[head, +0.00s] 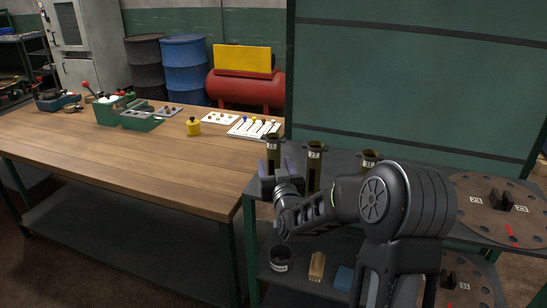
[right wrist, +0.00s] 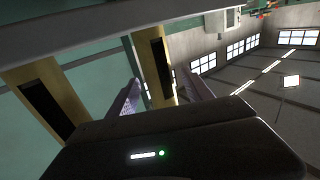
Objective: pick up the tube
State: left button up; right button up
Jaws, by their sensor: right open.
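Several dark olive-brass tubes with labels and slots stand upright on the dark shelf unit. The leftmost tube (head: 272,149) is at the shelf's left end, another tube (head: 314,158) stands to its right, and a third tube (head: 369,159) is partly hidden by my arm. My right gripper (head: 275,170) is open at the leftmost tube. In the right wrist view my right gripper's fingers (right wrist: 160,92) lie on either side of a slotted tube (right wrist: 150,55), and a second tube (right wrist: 48,98) stands to the left. I cannot tell whether the fingers touch the tube. My left gripper is out of view.
A wooden workbench (head: 130,150) adjoins the shelf on the left, its front clear. A yellow weight (head: 193,127) and a white tray (head: 255,127) sit on it. Round plates (head: 470,205) lie right of my arm. A dark cup (head: 279,258) is on the lower shelf.

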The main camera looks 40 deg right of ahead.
jog(key=shift+w+d, duration=0.2)
jog(key=shift+w, duration=0.25)
jog(key=shift+c, duration=0.6)
grip_shut()
